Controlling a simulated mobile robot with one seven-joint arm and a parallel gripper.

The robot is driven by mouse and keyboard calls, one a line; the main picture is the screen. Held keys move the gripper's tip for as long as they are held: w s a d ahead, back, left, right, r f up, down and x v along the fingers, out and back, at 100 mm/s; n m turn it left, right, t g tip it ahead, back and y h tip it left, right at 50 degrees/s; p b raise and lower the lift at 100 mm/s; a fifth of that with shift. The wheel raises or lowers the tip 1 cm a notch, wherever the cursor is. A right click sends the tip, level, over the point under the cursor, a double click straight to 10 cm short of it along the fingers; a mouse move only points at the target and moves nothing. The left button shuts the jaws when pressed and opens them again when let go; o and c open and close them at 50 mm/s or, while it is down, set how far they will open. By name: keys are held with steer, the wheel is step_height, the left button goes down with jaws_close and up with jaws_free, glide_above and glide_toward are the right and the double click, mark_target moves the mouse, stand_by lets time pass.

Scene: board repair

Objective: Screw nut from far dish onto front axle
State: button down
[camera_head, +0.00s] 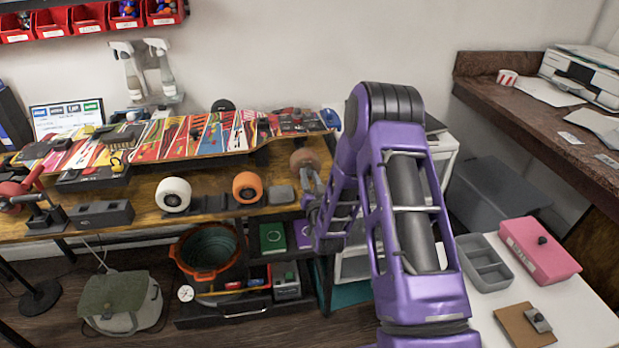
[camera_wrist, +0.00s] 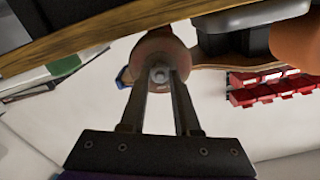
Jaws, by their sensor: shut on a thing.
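A long skateboard deck (camera_head: 220,132) with a colourful striped surface lies across the wooden bench. A brownish wheel (camera_head: 305,159) sits at its right end, by the front of the bench. My gripper (camera_head: 311,180) reaches this wheel from the front, partly hidden by my own arm. In the wrist view, my gripper (camera_wrist: 160,80) is shut on a small pale grey nut (camera_wrist: 160,73) at its fingertips. The nut lies against or just before the middle of the wheel (camera_wrist: 156,48). The axle end is hidden, so I cannot tell how far the nut is on it.
A white wheel (camera_head: 173,195), an orange wheel (camera_head: 247,187) and a small dark grey block or dish (camera_head: 283,194) stand along the bench's front. An orange-rimmed bucket (camera_head: 205,275) is below. A grey two-compartment tray (camera_head: 490,282) and a pink box (camera_head: 540,252) are on the white table at right.

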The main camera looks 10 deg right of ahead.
steer(key=shift+m, duration=0.3)
steer(key=m, duration=0.5)
steer(key=shift+d, duration=0.1)
steer(key=c, duration=0.6)
jaws_free()
steer(key=shift+c, duration=0.9)
steer(key=s, duration=0.7)
steer(key=shift+s, duration=0.25)
